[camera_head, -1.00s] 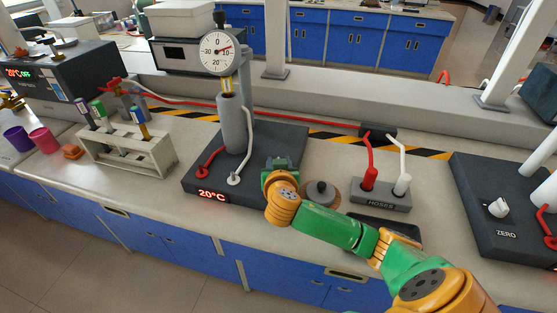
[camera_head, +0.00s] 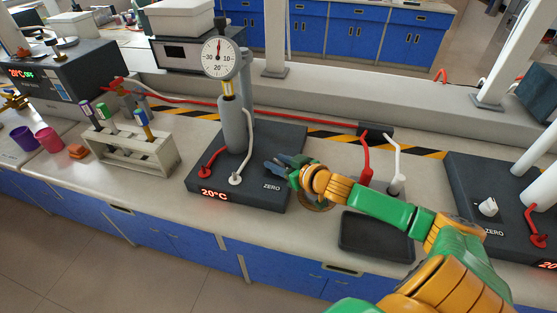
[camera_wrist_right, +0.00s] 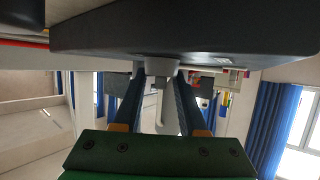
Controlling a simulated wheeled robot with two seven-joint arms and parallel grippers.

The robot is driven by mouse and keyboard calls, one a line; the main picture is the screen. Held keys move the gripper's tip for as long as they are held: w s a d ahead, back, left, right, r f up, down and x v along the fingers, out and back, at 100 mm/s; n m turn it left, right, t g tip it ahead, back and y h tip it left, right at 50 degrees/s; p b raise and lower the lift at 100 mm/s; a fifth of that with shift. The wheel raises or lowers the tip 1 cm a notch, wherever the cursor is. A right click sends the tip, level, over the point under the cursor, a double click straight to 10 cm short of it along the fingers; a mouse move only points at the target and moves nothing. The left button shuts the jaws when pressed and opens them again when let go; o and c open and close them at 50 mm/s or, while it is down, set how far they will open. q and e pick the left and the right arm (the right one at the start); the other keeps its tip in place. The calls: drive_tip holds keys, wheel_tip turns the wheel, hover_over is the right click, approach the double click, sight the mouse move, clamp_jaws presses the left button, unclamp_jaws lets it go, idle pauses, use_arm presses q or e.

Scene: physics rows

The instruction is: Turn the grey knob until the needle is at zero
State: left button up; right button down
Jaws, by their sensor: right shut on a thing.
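The dial gauge (camera_head: 218,58) stands on a post above the dark instrument base (camera_head: 225,198) that reads 20°C. Its needle points straight up, at or very close to the 0 mark; the small picture hides any slight offset. My right gripper (camera_head: 277,164) is at the right part of this base, above the ZERO label. In the right wrist view the grey knob (camera_wrist_right: 161,66) sits on the dark base, between the two fingertips (camera_wrist_right: 161,78), and the gripper is shut on it. In the head view the gripper hides the knob. My left gripper is out of view.
A black tray (camera_head: 376,236) lies near the bench front, below my right arm. Red and white hoses (camera_head: 395,165) rise behind the arm. A second dark base with a white knob (camera_head: 488,207) stands at right.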

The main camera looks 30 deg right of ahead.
sight(281, 165)
drive_tip(key=shift+f, duration=0.1)
idle(0.4)
drive_tip(key=c, duration=0.7)
unclamp_jaws()
drive_tip(key=shift+p+v, duration=0.85)
drive_tip(key=shift+v, duration=2.7)
